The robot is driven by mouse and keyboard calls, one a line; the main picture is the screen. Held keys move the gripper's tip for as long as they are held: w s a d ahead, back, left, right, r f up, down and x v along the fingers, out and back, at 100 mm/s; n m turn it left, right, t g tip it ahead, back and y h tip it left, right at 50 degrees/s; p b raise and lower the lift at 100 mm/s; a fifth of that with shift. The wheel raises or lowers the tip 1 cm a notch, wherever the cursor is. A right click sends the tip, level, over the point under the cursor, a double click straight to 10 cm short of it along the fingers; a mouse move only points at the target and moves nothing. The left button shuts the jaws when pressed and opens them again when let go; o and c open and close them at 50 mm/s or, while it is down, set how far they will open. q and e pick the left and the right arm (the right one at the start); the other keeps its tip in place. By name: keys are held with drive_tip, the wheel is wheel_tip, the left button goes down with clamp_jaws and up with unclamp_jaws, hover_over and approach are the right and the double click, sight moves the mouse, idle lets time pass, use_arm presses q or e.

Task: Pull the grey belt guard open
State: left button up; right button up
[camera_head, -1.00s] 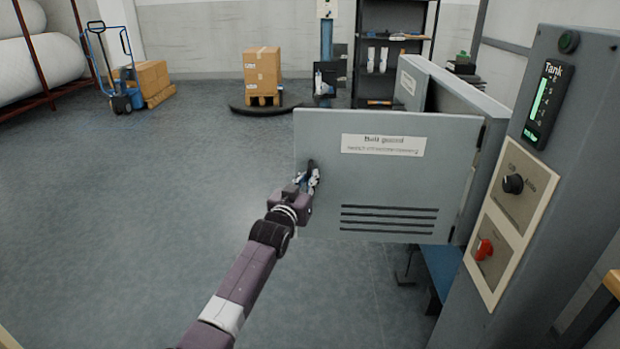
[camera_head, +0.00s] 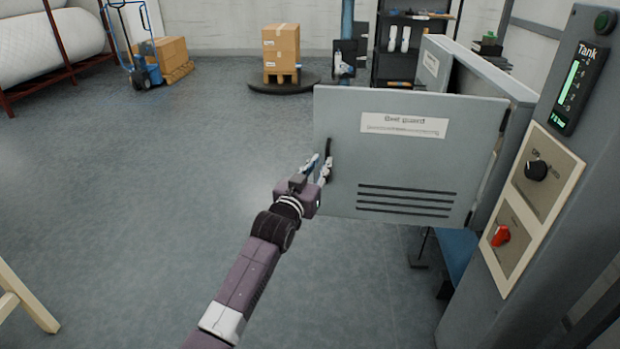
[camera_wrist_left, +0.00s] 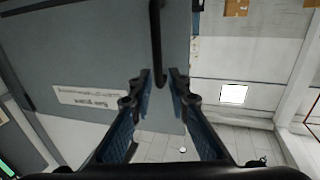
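The grey belt guard (camera_head: 412,160) is a flat hinged panel with a white label and dark slots. It stands swung out from the grey machine housing (camera_head: 478,75), hinged at its right edge. Its black bar handle (camera_head: 329,147) is near the panel's left edge; the handle also shows in the left wrist view (camera_wrist_left: 157,40). My left gripper (camera_head: 320,165) is at the handle's lower end. Its blue-padded fingers (camera_wrist_left: 162,78) are apart, one on each side of the handle, with some gap visible. Contact is hard to tell. My right gripper is not in view.
A control column (camera_head: 560,140) with a tank gauge, black knob and red switch stands close at right. Shelving (camera_head: 405,50), a boxed pallet (camera_head: 281,50) and a blue hand truck (camera_head: 135,50) are far back. A wooden leg (camera_head: 25,300) shows at lower left.

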use_arm(q)
drive_tip(key=v, duration=0.6)
drive_tip(key=shift+s+a, duration=0.15)
drive_tip(key=shift+s, duration=0.15)
